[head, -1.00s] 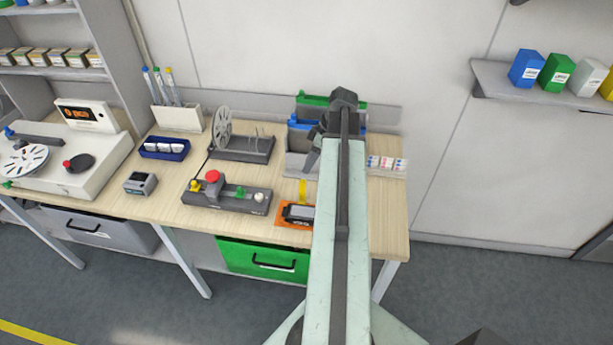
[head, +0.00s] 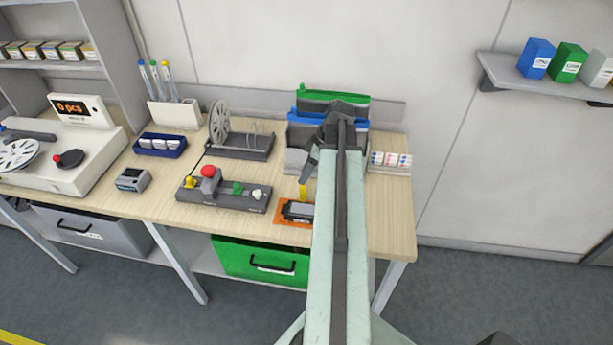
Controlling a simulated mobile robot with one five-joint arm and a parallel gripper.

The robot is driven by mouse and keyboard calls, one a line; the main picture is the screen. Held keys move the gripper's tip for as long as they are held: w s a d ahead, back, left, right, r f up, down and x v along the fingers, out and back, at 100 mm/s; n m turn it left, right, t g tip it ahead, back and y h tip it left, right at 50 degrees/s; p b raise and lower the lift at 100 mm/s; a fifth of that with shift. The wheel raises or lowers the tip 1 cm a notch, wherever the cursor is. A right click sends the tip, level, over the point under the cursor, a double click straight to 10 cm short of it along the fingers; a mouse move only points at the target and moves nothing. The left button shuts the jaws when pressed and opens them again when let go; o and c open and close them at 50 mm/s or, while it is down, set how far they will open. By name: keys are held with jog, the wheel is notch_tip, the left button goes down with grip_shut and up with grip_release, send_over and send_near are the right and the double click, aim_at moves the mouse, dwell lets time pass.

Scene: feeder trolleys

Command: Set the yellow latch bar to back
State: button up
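The yellow latch bar (head: 303,193) is a short upright-looking yellow strip at the back edge of a small dark fixture (head: 298,211) on an orange base (head: 283,220). It stands on the wooden bench, just left of my arm, which hides the fixture's right side. My gripper (head: 305,180) points down from the arm's end, with its dark tip at or just above the top of the yellow bar. I cannot tell whether it touches the bar. The fingers are too small and overlapped to tell whether they are open or shut.
A grey control box (head: 223,196) with a red button sits left of the fixture. A reel stand (head: 240,147) is behind it. Grey, blue and green bins (head: 333,97) stand behind my gripper. A rack of small labelled items (head: 390,161) is to the right.

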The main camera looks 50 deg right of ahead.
jog(key=shift+c, duration=0.3)
grip_shut()
dwell(1.1)
